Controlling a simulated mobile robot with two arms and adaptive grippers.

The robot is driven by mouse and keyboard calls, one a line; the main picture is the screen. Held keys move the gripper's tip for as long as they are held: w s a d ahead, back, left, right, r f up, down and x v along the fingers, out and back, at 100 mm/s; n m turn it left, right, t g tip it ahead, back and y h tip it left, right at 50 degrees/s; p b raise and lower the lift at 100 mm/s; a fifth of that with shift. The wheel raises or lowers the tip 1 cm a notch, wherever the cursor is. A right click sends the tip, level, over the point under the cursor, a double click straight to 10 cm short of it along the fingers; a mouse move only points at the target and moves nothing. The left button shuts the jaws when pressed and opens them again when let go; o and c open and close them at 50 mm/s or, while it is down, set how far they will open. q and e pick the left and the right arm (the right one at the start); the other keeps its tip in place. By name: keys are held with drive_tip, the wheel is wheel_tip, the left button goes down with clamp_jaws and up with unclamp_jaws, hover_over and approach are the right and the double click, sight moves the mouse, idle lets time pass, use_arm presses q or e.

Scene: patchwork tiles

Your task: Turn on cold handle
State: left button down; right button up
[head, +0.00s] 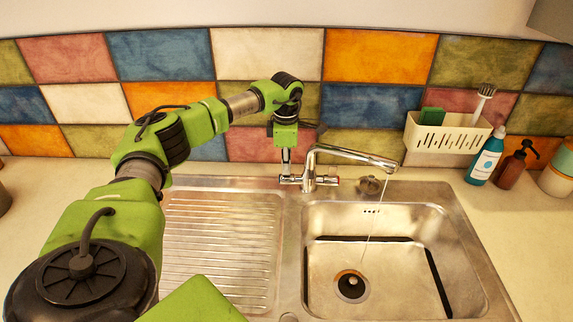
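The chrome faucet (311,165) stands behind the sink, with its spout reaching right over the basin. A handle with a red mark (333,181) is on its right side. The left handle, the cold one by its place opposite the red mark, (290,180) is small and partly hidden by my gripper. My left gripper (286,166) points down right at this left handle; I cannot tell whether it touches it or whether the fingers are open. A thin stream of water (372,225) runs from the spout into the basin. My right gripper is out of view.
The steel sink has a ribbed drainboard (225,235) at left and an empty basin (395,270) at right. A white caddy (445,135) hangs on the tiled wall. A blue bottle (485,160) and a brown pump bottle (512,168) stand at right.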

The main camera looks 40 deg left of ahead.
sight(286, 178)
use_arm(q)
drive_tip(key=shift+s+d+f+t+y+b, duration=0.2)
drive_tip(key=shift+s+t+y+b, duration=0.1)
drive_tip(key=shift+t+y, duration=0.1)
drive_tip(key=shift+s+d+f+t+y+b, duration=0.2)
drive_tip(key=shift+t+y+b, duration=0.25)
drive_tip(key=shift+b, duration=0.25)
drive_tip(key=t+y+b, duration=0.1)
drive_tip(key=b, duration=0.1)
drive_tip(key=s+d+t+b, duration=0.1)
drive_tip(key=b, duration=0.2)
drive_tip(key=shift+f+y+b, duration=0.35)
drive_tip(key=shift+s+d+r+t+y+b, duration=0.1)
drive_tip(key=shift+s+t+y+b, duration=0.15)
drive_tip(key=shift+t+b, duration=0.55)
drive_tip(key=shift+g, duration=0.25)
drive_tip(key=c, duration=2.2)
unclamp_jaws()
drive_tip(key=shift+c, duration=0.2)
drive_tip(key=shift+r, duration=0.1)
